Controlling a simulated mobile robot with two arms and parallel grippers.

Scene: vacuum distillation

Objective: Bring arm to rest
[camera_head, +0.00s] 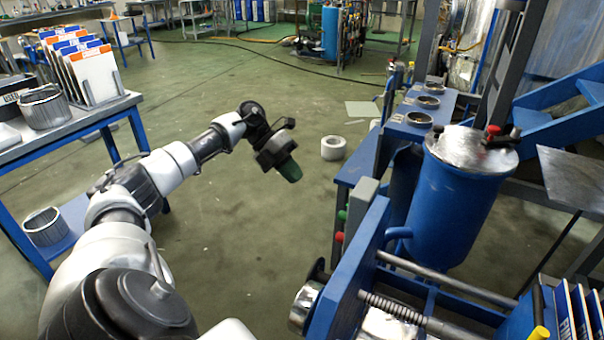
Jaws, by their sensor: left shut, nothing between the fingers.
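My left arm comes in from the lower left and reaches out over the open green floor. Its left gripper (289,170) is at the end of the arm, near the middle of the picture, and points down to the right. The fingers are shut with nothing held between them. The gripper is clear of the blue machine on the right and of the table on the left. My right gripper is not in view.
A blue vessel with a metal lid (468,150) stands at the right. A blue machine frame with a threaded rod (405,308) fills the lower right. A table (75,125) with binders (88,70) is at the left. A white roll (333,148) lies on the floor.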

